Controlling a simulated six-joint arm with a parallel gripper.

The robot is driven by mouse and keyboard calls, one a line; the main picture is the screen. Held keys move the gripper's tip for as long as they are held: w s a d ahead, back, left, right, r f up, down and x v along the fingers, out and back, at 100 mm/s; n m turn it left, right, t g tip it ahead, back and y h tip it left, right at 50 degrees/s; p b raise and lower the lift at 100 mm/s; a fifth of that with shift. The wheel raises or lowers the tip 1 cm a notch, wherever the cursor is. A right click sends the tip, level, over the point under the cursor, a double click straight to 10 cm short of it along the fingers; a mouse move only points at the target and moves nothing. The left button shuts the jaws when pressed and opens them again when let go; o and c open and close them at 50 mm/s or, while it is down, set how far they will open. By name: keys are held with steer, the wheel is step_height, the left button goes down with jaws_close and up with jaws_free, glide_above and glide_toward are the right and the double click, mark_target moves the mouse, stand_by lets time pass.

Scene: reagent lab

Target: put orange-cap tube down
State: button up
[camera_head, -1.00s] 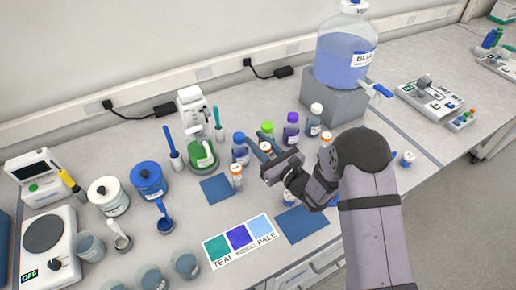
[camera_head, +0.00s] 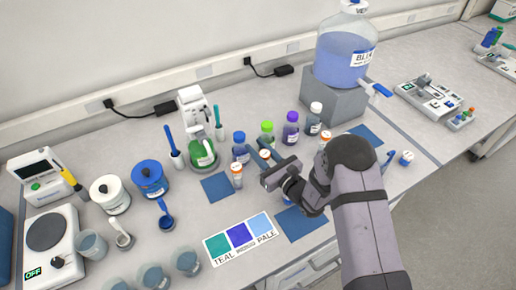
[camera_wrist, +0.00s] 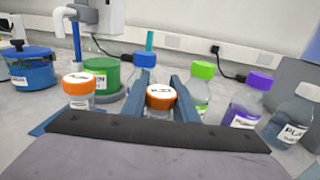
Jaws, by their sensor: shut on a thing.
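An orange-cap tube (camera_wrist: 160,98) stands upright between the two fingers of my gripper (camera_wrist: 161,92) in the wrist view; my gripper is shut on it. In the head view the orange cap (camera_head: 265,154) shows beside my gripper (camera_head: 268,157), whose fingers partly hide it. The tube's lower part is hidden, so I cannot tell whether it touches the bench. Another orange-cap tube (camera_head: 237,176) stands just to the left, also seen in the wrist view (camera_wrist: 79,88).
Blue-cap (camera_head: 240,148), green-cap (camera_head: 267,134), purple-cap (camera_head: 290,130) and white-cap (camera_head: 313,120) bottles stand close behind. A blue mat (camera_head: 217,187) lies to the left, another (camera_head: 302,223) in front. A colour card (camera_head: 240,238) lies at the front.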

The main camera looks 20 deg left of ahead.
steer(key=o, duration=1)
steer(key=shift+o, duration=0.2)
steer(key=shift+r, duration=0.15)
steer(key=b+v, duration=0.5)
steer(key=v, duration=0.7)
steer(key=shift+s, duration=0.1)
